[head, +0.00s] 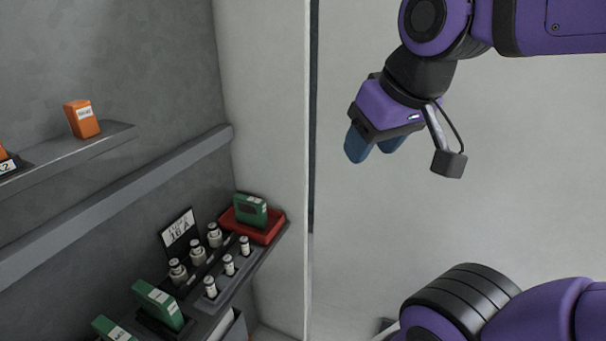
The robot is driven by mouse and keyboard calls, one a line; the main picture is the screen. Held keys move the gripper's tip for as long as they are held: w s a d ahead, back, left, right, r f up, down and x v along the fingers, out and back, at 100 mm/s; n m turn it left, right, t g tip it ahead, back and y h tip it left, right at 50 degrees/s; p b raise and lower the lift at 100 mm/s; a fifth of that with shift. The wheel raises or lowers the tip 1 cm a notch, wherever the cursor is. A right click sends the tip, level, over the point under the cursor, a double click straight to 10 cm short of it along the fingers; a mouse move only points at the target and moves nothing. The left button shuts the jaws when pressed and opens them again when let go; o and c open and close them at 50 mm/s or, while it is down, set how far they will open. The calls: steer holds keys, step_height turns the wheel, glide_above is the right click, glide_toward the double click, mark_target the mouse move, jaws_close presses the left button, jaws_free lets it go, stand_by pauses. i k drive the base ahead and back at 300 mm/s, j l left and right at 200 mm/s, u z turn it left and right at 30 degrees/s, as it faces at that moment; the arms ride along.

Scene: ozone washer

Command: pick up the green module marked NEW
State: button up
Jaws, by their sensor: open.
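Three green modules show on the lower shelf at the left. One (250,209) sits in a red tray (278,229) at the shelf's far end. A second (158,303) stands tilted in a dark holder nearer to me. A third (113,328) is partly cut off by the bottom edge. Their labels are too small to read, so I cannot tell which is marked NEW. My gripper (373,151) has blue fingers, is open and empty, and hangs in the air to the right, well apart from the modules.
Several small white-labelled vials (228,265) stand in a rack between the modules, beside a sign (179,232) reading "16 A". An orange box (83,119) sits on the upper shelf (110,139). A pale wall panel (262,90) rises behind the lower shelf's far end.

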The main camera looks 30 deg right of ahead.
mark_target(158, 305)
steer(key=l+u, duration=0.25)
steer(key=u, duration=0.15)
steer(key=l+u, duration=0.25)
steer(key=u, duration=0.15)
steer(key=l+u, duration=0.2)
steer(key=u, duration=0.2)
